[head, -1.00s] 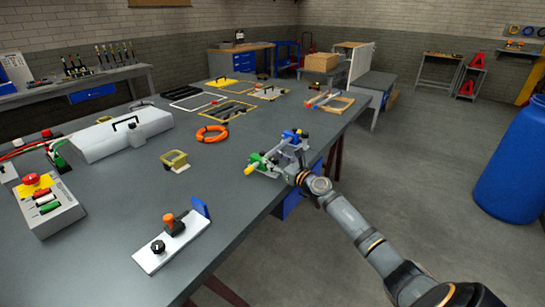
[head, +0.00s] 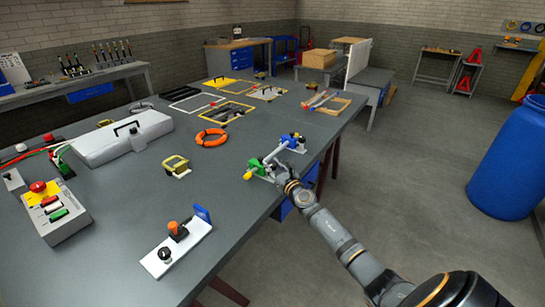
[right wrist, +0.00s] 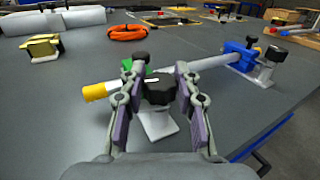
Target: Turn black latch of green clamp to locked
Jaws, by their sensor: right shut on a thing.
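The green clamp (head: 257,167) sits on the grey workbench near its right edge. It holds one end of a grey tube with a yellow tip (head: 247,176). In the right wrist view the green clamp (right wrist: 131,68) is partly hidden behind its black latch (right wrist: 158,90), a knob with a white mark on top. My right gripper (right wrist: 160,98) is shut on this black latch, one finger on each side. In the head view my right gripper (head: 282,178) is at the clamp's near side. My left gripper is not in view.
A blue clamp (head: 290,141) holds the far end of the tube, with another black knob (right wrist: 274,54) beside it. An orange ring (head: 212,138) and a yellow-handled part (head: 177,166) lie left. The bench edge is close on the right.

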